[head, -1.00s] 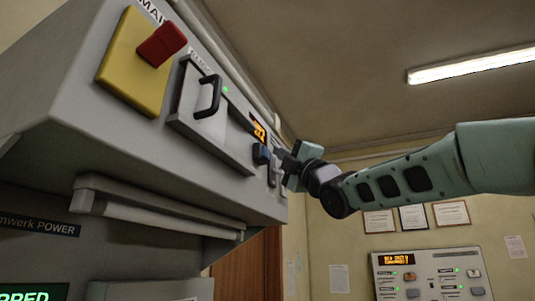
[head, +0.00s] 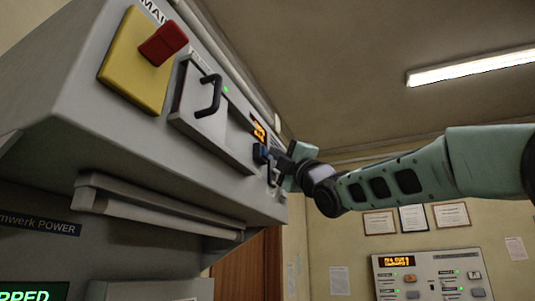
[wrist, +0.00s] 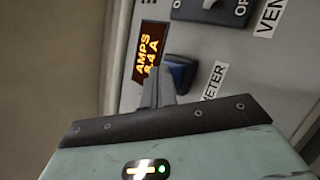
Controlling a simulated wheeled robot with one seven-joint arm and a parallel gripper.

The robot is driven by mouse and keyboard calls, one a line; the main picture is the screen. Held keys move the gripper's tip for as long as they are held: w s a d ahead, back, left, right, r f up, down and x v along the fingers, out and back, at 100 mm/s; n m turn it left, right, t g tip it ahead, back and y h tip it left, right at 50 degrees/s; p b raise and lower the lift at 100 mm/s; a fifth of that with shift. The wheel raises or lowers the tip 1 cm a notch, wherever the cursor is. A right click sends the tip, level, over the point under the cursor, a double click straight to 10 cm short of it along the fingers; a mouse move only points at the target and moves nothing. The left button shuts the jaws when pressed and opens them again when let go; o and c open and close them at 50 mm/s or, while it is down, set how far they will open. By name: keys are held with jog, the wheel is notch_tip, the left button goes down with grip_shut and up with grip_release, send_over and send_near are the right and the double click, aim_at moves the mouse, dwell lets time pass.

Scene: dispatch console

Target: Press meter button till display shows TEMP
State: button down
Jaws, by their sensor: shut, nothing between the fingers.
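The meter display (wrist: 148,54) shows orange text reading AMPS, with a value below that looks like 84 A. It also shows small and slanted in the head view (head: 259,131). The blue meter button (wrist: 181,72) sits beside the display, above the METER label (wrist: 210,89). It also shows in the head view (head: 260,153). My gripper (wrist: 158,86) is shut and empty, its fingertips at the button's edge and partly covering it. In the head view my gripper (head: 274,157) is right at the button; I cannot tell whether it touches or presses it.
A second panel (head: 428,278) is on the far wall. Open room lies right of the console.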

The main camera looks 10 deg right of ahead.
jog(key=shift+w+a, duration=0.1)
jog(key=shift+a, duration=0.05)
dwell(0.5)
jog(key=shift+s+d+b, duration=0.5)
jog(key=shift+d+b, duration=0.1)
jog(key=shift+b, duration=0.05)
jog(key=s+d+b, duration=0.1)
jog(key=d, duration=0.1)
jog(key=s+d+b, duration=0.1)
jog(key=s+d, duration=0.1)
dwell(0.4)
dwell(0.6)
